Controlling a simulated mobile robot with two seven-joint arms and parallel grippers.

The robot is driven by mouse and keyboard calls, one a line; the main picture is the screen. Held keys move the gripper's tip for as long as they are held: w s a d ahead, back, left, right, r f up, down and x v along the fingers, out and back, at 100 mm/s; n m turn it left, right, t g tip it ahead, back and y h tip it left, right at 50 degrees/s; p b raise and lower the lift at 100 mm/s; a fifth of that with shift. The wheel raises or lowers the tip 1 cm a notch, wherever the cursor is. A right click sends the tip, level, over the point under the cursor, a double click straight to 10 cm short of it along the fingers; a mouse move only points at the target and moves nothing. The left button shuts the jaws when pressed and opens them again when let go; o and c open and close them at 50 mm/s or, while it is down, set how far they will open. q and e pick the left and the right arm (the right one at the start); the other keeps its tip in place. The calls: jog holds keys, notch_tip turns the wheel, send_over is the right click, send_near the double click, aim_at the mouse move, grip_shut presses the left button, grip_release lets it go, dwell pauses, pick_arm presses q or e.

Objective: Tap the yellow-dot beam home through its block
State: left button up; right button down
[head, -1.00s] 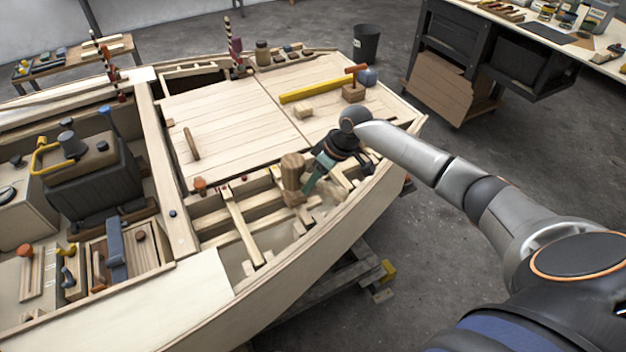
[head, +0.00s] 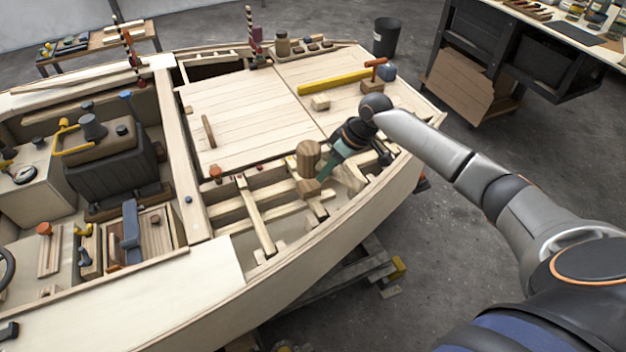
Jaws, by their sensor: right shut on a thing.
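My right gripper (head: 325,174) is at the open framed bay on the near right of the hull. It is shut on a wooden mallet-like tool (head: 308,155), whose rounded end stands up beside the fingers. A squarer wooden end (head: 308,189) shows just below, over the beams. One pale beam (head: 258,220) lies across the bay to the left of the gripper. Another short beam (head: 317,207) shows partly under the tool. The yellow dot and its block cannot be made out surely; the gripper and tool hide part of that area. My left gripper is out of view.
Flat deck panels (head: 245,110) lie behind the bay. A dark box (head: 108,165) stands to the left. The hull's curved side (head: 330,240) is nearest.

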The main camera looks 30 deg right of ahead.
jog(key=shift+f, duration=0.15)
jog(key=shift+f+p, duration=0.35)
jog(key=shift+f, duration=0.45)
jog(key=shift+r+b, duration=0.25)
jog(key=shift+b, duration=0.1)
jog(key=shift+r, duration=0.55)
